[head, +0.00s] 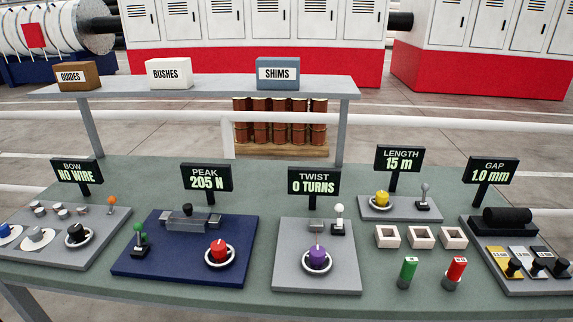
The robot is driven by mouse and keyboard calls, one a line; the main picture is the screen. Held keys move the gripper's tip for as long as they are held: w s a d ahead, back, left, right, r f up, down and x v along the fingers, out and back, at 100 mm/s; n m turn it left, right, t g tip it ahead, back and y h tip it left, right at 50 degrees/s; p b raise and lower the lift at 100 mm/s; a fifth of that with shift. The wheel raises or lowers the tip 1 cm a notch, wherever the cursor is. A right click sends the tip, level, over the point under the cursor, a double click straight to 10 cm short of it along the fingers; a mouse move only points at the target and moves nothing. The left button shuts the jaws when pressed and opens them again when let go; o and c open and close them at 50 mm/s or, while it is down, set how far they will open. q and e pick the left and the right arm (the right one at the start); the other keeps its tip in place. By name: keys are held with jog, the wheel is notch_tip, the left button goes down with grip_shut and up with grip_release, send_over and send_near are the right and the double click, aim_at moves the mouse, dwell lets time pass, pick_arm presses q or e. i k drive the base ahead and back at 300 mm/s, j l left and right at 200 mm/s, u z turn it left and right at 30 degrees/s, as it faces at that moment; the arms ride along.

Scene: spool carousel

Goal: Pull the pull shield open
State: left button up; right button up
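The pull station is a dark blue plate (150,262) below the PEAK sign (206,177), which reads 205 N. On the plate a low, see-through grey piece (188,222), which looks like the pull shield, lies around a small dark part (187,209). I cannot tell if it is open or shut. A green-knobbed lever (139,240) stands to its left. A red knob (218,250) in a white ring sits to its right. Neither of my grippers shows in the head view.
Grey plates with knobs and levers flank the blue plate: the BOW plate (60,258) left, the TWIST plate (290,278) right. White square trays (388,237), a green cylinder (407,272) and a red cylinder (454,273) stand farther right. A raised shelf (220,86) holds labelled boxes behind.

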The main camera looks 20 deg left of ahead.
aim_at(187, 209)
jog(key=i+u, duration=0.1)
jog(key=u, duration=1.1)
